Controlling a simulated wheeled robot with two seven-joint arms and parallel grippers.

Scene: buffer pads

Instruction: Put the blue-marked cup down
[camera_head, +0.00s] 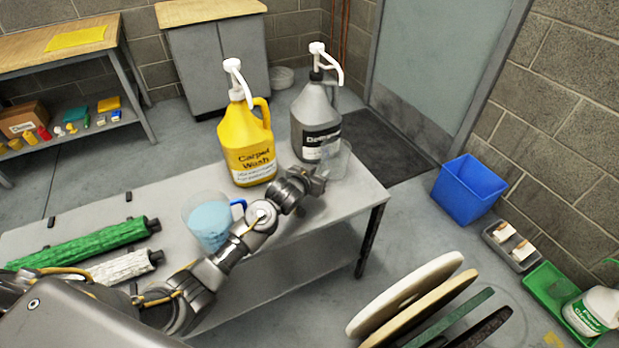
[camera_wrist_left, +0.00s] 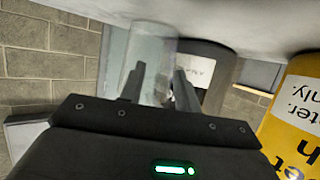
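A clear cup (camera_head: 336,160) is at the right end of the grey table (camera_head: 180,182), right beside the grey bottle. In the left wrist view the same cup (camera_wrist_left: 150,45) is directly ahead of the fingers. My left gripper (camera_head: 318,178) is at the cup's near side; its fingers (camera_wrist_left: 160,78) are apart, with one overlapping the cup's wall. I cannot tell whether they pinch a handle, or whether the cup rests on the table. No blue mark shows on it. Another cup (camera_head: 207,222), with light-blue content and a blue handle, stands at mid-table, partly behind my arm. My right gripper is not in view.
A yellow carpet-wash bottle (camera_head: 246,140) and a grey pump bottle (camera_head: 315,122) stand along the table's back. Green (camera_head: 85,243) and white (camera_head: 122,267) rollers lie at left. Round pads (camera_head: 405,293) stand in front. A blue bin (camera_head: 468,190) is on the floor.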

